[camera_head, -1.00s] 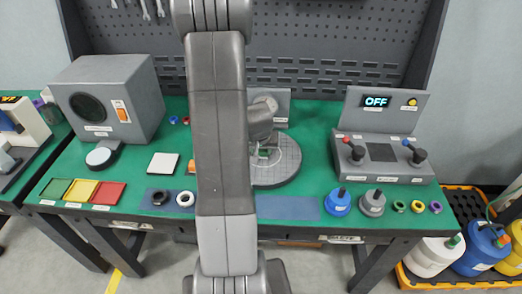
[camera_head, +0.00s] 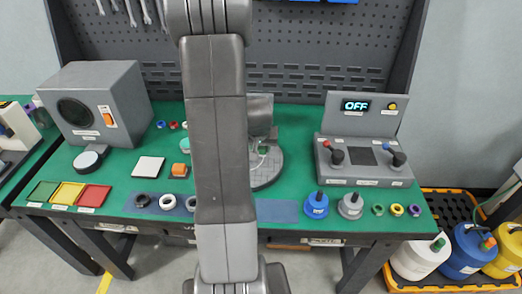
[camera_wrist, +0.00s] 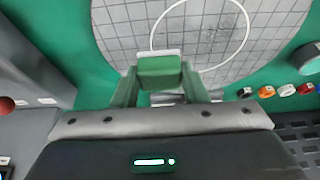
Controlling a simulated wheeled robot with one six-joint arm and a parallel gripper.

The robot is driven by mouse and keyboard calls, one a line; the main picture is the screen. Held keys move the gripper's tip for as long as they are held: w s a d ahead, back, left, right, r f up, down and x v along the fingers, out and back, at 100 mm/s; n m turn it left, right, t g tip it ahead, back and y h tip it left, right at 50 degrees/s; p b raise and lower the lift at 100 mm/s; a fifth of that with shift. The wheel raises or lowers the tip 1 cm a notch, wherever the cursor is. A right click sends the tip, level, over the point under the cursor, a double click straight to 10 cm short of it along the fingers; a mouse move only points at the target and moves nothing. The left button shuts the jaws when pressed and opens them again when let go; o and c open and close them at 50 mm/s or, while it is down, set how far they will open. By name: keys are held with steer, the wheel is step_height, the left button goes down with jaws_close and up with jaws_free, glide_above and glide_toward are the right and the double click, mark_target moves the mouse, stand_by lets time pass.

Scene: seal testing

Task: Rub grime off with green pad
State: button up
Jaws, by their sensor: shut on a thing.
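My gripper (camera_wrist: 160,82) is shut on the green pad (camera_wrist: 159,71), seen between its two fingers in the wrist view. The pad has a pale strip along its far edge. The pad is over the round grey gridded plate (camera_wrist: 120,32), which has a white ring line (camera_wrist: 243,38) on it. I cannot tell whether the pad touches the plate. In the head view my arm hides part of the plate (camera_head: 270,172), and the pad (camera_head: 263,149) shows small below my wrist.
A grey control box (camera_head: 362,160) with an OFF display stands right of the plate. Blue (camera_head: 316,206) and grey (camera_head: 350,206) knobbed pieces and small rings stand at the front right. A white tile (camera_head: 149,167), an orange-topped block (camera_head: 180,170) and coloured trays (camera_head: 67,193) are at left.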

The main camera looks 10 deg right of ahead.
steer(key=shift+w+d+r+p, duration=0.1)
steer(key=shift+r+p, duration=0.35)
steer(key=shift+r, duration=0.5)
steer(key=shift+r+p, duration=0.85)
steer(key=shift+r, duration=0.55)
steer(key=shift+f, duration=0.1)
